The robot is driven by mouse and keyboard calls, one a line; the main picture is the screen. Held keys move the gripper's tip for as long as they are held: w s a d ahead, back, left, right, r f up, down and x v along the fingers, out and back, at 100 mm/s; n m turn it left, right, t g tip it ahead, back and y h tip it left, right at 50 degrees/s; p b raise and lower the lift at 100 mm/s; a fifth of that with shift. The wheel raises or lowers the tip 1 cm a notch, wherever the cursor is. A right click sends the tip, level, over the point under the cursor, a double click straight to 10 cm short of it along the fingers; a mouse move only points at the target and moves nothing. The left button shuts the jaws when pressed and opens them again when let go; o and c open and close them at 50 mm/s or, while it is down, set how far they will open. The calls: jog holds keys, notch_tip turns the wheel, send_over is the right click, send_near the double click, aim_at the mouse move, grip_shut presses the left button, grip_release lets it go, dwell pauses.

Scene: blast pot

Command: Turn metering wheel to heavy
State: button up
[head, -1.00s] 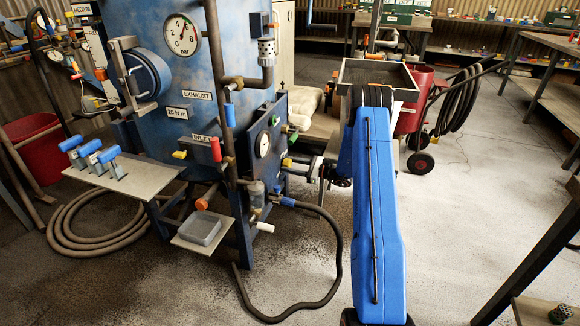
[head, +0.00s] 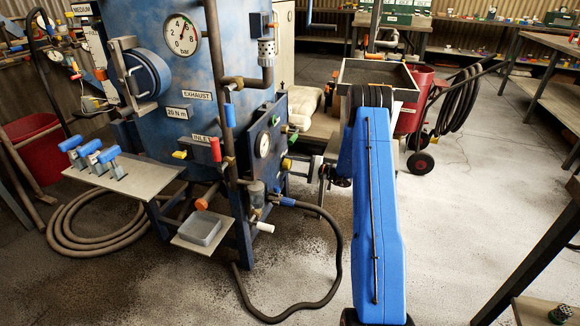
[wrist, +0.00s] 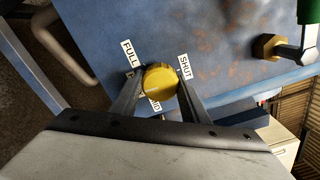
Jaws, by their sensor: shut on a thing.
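A round yellow knob (wrist: 160,79) on the blue panel shows in the wrist view. Labels FULL (wrist: 131,53) and SHUT (wrist: 185,66) stand around it; a third label below is partly hidden by the knob and finger. My gripper (wrist: 160,86) is shut on the yellow knob, one finger on each side. In the head view the knob (head: 287,164) is small, at the panel's right side, with my gripper (head: 299,166) at it. No HEAVY label can be read.
The blue pot (head: 180,75) carries a bar gauge (head: 182,35) and pipes. A green handle with a brass fitting (wrist: 268,47) is near my gripper. A black hose (head: 338,245) loops on the floor. A red-wheeled cart (head: 420,162) stands behind my arm.

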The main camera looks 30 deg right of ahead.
jog(key=shift+f+n, duration=0.1)
jog(key=shift+n, duration=0.2)
dwell(0.4)
jog(key=o, duration=1.1)
jog(key=shift+c, duration=0.2)
jog(key=shift+s+d, duration=0.1)
jog(key=v, duration=1.7)
jog(key=shift+s+d, duration=0.1)
jog(key=shift+s, duration=0.05)
